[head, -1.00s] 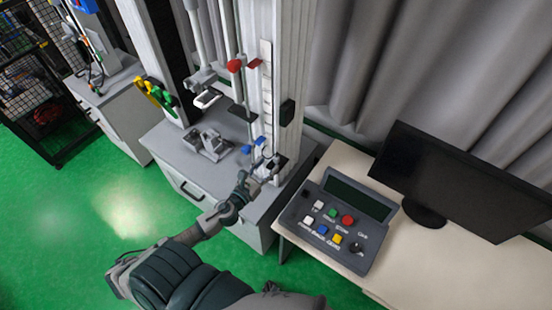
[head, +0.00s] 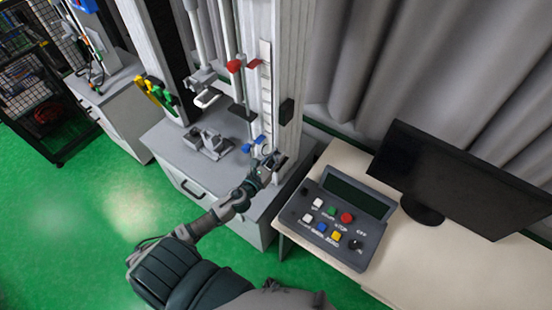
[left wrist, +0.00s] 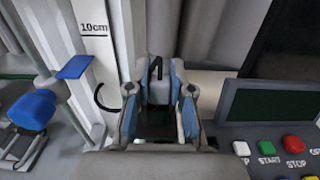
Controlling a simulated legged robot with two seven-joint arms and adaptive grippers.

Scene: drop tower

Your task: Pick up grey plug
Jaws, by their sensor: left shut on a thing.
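My left gripper (head: 270,162) is beside the base of the drop tower, at the right end of the grey cabinet top. In the left wrist view, its two blue-padded fingers (left wrist: 158,108) are shut on a small grey block with a black strip on it, which I take to be the grey plug (left wrist: 155,92). The fingers press it from both sides. In the head view the plug is too small and too covered by the fingers to make out. My right gripper is in neither view.
The tower's scale strip (left wrist: 92,45) and blue clamp knob (left wrist: 32,108) stand left of the gripper. A control panel (head: 333,222) and a black monitor (head: 465,180) are on the beige table at the right. A metal fixture (head: 205,143) sits on the cabinet.

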